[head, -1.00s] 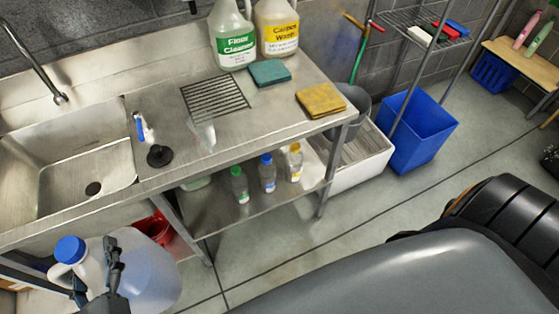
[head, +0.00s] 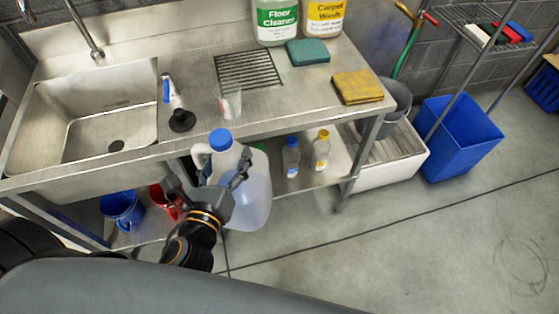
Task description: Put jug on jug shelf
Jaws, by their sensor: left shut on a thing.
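A translucent jug with a blue cap (head: 250,192) is in the middle of the head view, upright or nearly so, in front of the steel sink table. My left gripper (head: 213,175) is at the jug's handle side, shut on it, with its fingers around the handle area. The jug hides part of the table's front edge and lower shelf. The lower shelf (head: 312,180) holds a blue-capped bottle (head: 291,158) and a yellow-capped bottle (head: 321,152). I cannot tell which surface is the jug shelf. My right gripper is not in view.
The tabletop holds a floor cleaner jug (head: 278,22), a carpet wash jug (head: 323,18), a teal pad (head: 308,52), a yellow pad (head: 357,88) and a clear cup (head: 230,103). Blue (head: 122,210) and red (head: 166,202) buckets sit below the sink. Open floor lies at the right.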

